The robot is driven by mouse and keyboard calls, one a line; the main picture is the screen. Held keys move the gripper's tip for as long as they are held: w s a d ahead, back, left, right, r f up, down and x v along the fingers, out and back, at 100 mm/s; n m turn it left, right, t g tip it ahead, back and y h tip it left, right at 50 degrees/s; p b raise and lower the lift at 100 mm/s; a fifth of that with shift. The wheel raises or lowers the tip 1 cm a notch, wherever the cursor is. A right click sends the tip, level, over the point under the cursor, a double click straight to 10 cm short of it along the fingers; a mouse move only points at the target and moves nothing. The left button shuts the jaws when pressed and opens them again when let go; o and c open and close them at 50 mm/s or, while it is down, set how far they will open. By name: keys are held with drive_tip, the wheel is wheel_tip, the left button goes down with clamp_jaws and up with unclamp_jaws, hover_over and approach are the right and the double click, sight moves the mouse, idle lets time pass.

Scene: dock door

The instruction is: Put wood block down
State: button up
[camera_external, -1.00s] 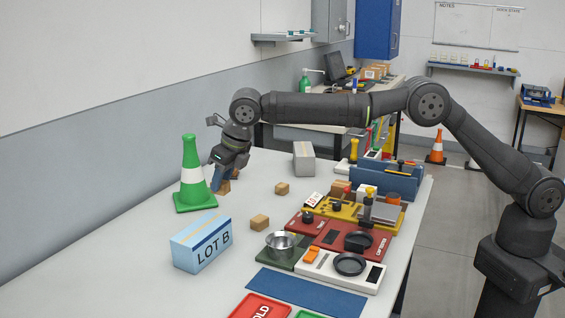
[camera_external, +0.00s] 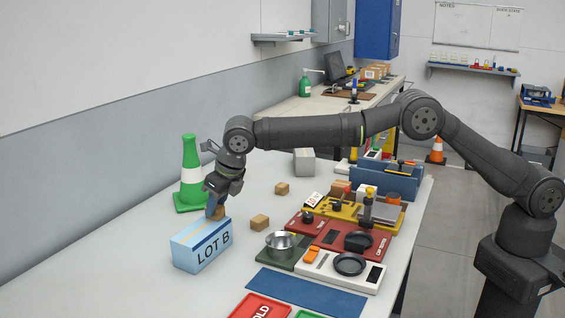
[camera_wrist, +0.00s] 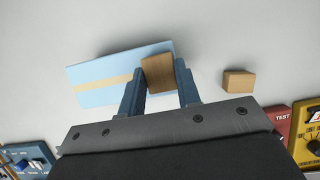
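My gripper (camera_external: 214,208) points down with its blue fingers closed on a small brown wood block (camera_external: 219,213). In the wrist view the wood block (camera_wrist: 158,73) fills the space between the fingertips of my gripper (camera_wrist: 160,68). The block is over the light-blue LOT B box (camera_external: 188,251), near its far top edge. In the wrist view the box (camera_wrist: 90,86) lies behind and left of the block. I cannot tell whether the block touches the box's top; the fingers partly cover it.
Two other wood blocks, a near one (camera_external: 260,223) and a farther one (camera_external: 282,188), stand on the table. A green cone (camera_external: 190,170) stands behind the box. A metal bowl (camera_external: 281,241) on a scale and other devices line the right. The front-left table is clear.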

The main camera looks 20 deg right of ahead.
drive_tip(key=o, duration=0.4)
drive_tip(key=shift+r, duration=0.1)
drive_tip(key=shift+s+r, duration=0.1)
drive_tip(key=shift+r, duration=0.25)
drive_tip(key=v, duration=1.1)
drive_tip(key=shift+d+r, duration=0.15)
